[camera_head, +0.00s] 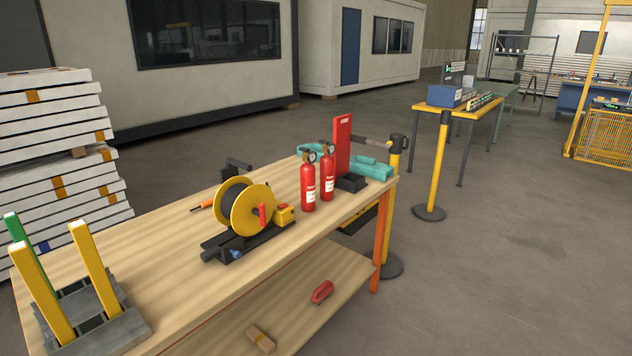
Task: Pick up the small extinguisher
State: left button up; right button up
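Two small red extinguishers stand upright side by side on the wooden workbench (165,262), near its far right end. The left extinguisher (308,190) has a pale label and a dark valve with a gauge on top. The right extinguisher (327,176) looks much the same and stands slightly farther back. I cannot tell whether the two touch. Neither of my grippers is in view.
A yellow cable reel (245,209) on a black base stands left of the extinguishers. Behind them are a red upright sign (342,143) and a teal case (369,169). A grey rack with yellow and green posts (94,267) occupies the bench's near left. Barrier posts (437,165) stand beyond.

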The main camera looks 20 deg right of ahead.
aim_at(307, 169)
jog(key=i+l, duration=0.15)
jog(key=l, duration=0.25)
jog(key=i+l, duration=0.2)
jog(key=l, duration=0.2)
jog(key=i+l+u, duration=0.1)
jog(key=l, duration=0.3)
jog(key=i+l, duration=0.2)
jog(key=l, duration=0.2)
jog(key=i+l, duration=0.15)
jog(key=l, duration=0.25)
jog(key=i+l, duration=0.15)
jog(key=l, duration=0.25)
jog(key=i+l+u, duration=0.1)
jog(key=l, duration=0.3)
